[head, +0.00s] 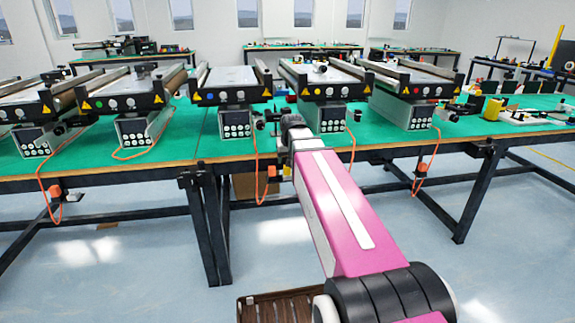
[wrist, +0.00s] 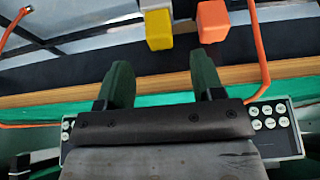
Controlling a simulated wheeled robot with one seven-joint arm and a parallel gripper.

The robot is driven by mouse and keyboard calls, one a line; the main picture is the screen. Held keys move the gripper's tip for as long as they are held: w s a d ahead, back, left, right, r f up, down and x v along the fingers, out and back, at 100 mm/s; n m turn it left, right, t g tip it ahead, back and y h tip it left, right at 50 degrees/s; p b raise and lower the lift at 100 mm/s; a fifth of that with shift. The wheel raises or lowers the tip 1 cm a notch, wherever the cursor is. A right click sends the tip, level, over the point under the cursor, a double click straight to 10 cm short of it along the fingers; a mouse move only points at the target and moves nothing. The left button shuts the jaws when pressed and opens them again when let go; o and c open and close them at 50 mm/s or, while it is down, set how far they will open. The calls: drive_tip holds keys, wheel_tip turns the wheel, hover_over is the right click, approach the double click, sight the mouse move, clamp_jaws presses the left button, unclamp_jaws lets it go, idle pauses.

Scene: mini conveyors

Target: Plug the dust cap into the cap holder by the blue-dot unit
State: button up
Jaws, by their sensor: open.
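The blue-dot unit (head: 228,92) is a small conveyor with a blue dot on its front, left of my arm in the head view. In the wrist view, a yellow block (wrist: 158,30) sits against a pale grey piece (wrist: 155,4). An orange block (wrist: 213,22) is just right of it, apart from it. I cannot tell for sure which is the dust cap and which the cap holder. My gripper (wrist: 162,78) is open, its two dark green fingers apart with nothing between them, pointing toward these blocks but short of them. In the head view my arm hides its fingers.
The table's brown front edge (wrist: 285,72) lies beneath the fingers in the wrist view. An orange cable (wrist: 259,45) hangs at right. Keypad boxes (wrist: 278,128) stand on both sides. In the head view, yellow-dot (head: 325,91) and red-dot (head: 420,88) conveyors stand to the right.

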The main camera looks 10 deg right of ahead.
drive_tip(key=shift+v, duration=2.2)
drive_tip(key=shift+f, duration=0.1)
drive_tip(key=s+f+g, duration=0.2)
drive_tip(key=s+f, duration=0.6)
drive_tip(key=f, duration=0.5)
drive_tip(key=s+f+g, duration=0.2)
drive_tip(key=s+f, duration=0.7)
drive_tip(key=f, duration=0.4)
drive_tip(key=shift+f+g, duration=0.25)
drive_tip(key=shift+g, duration=0.05)
